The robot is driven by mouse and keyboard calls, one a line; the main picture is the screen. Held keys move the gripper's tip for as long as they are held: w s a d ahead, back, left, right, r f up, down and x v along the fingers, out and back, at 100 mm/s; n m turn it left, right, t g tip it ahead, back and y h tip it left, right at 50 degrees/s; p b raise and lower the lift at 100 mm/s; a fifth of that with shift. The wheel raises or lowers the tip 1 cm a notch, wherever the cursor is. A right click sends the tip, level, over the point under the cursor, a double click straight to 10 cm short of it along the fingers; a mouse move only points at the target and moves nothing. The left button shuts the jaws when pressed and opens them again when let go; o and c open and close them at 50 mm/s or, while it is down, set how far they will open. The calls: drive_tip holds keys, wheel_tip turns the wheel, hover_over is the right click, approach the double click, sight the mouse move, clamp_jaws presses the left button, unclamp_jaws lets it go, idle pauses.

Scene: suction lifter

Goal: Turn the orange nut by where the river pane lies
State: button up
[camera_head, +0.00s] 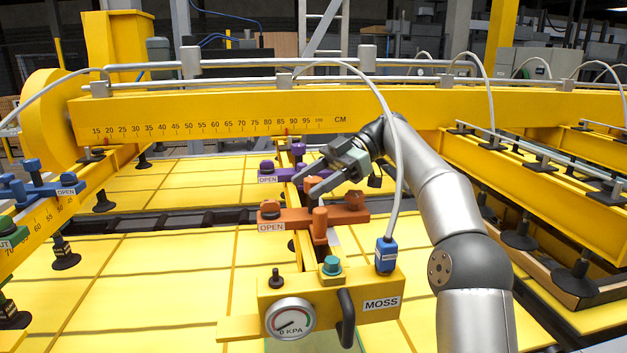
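An orange clamp bar (295,217) lies across a yellow arm of the lifter, with an OPEN tag (271,227) at its left end. It carries a dark-topped orange knob (270,209) on the left, an upright orange post (320,222) near the middle and a lobed orange knob (355,200) on the right. I cannot tell which is the nut. My gripper (304,187) is open and empty, its fingers pointing left, above and behind the orange bar. No contact is clear. No label reading river is visible; a box tag reads MOSS (381,303).
A purple clamp (268,168) with an OPEN tag sits behind. In front stand a gauge (290,318), a black handle (346,318), a teal knob (331,266) and a blue hose fitting (386,255). The white hose passes close to my arm. A CM scale (210,129) runs along the rear beam.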

drive_tip(key=shift+r, duration=0.1)
drive_tip(key=shift+a+r, duration=0.2)
drive_tip(key=shift+r, duration=0.65)
drive_tip(key=s+d+r+b, duration=0.3)
drive_tip(key=s+d+r, duration=0.1)
drive_tip(key=s+r, duration=0.7)
drive_tip(key=shift+s, duration=1.25)
drive_tip(key=shift+d, duration=0.1)
